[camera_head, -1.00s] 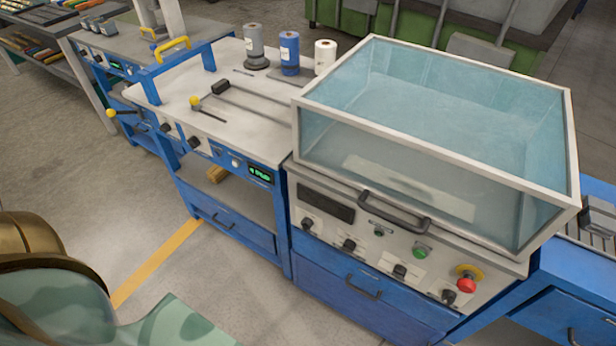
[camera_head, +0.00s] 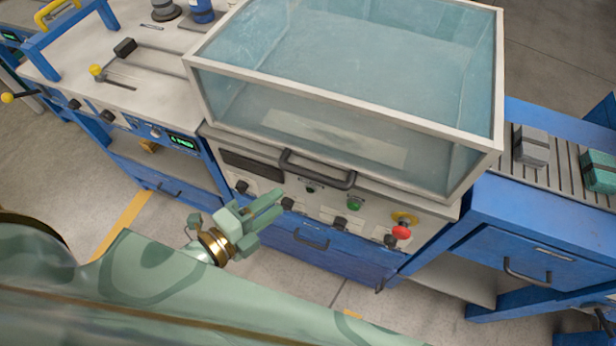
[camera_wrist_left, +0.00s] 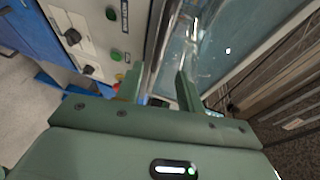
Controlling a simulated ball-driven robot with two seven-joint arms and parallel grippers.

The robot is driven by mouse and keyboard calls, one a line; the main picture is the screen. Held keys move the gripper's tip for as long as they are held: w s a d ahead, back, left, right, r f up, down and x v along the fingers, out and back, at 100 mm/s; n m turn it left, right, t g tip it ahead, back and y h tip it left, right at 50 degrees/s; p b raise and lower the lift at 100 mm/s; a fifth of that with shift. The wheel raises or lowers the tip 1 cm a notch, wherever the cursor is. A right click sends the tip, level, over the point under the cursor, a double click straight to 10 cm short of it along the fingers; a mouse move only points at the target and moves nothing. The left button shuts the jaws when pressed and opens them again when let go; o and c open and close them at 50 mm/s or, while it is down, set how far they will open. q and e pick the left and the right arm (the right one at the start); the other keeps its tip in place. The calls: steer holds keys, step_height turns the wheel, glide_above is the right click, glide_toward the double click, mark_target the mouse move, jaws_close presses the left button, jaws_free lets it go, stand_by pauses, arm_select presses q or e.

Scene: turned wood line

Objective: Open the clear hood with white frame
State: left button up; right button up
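The clear hood with a white frame (camera_head: 345,119) sits closed on the machine in the head view. A dark bar handle (camera_head: 318,172) runs along its lower front. My left gripper (camera_head: 274,208) is in front of the control panel, below and left of the handle and apart from it. In the left wrist view, my left gripper (camera_wrist_left: 158,78) has its fingers spread with nothing seen held between them. The hood's clear pane (camera_wrist_left: 225,45) lies beyond the fingers there. My right gripper is not in view.
The panel under the handle carries black knobs, a green button (camera_head: 355,203) and a red emergency button (camera_head: 401,232). A blue roller conveyor (camera_head: 560,185) with blocks adjoins on the right. A worktable (camera_head: 150,75) with levers adjoins on the left. Open floor lies in front.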

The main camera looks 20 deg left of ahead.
mark_target(310, 178)
arm_select(q)
steer(key=b+x, duration=0.1)
steer(key=x, duration=0.9)
jaws_close()
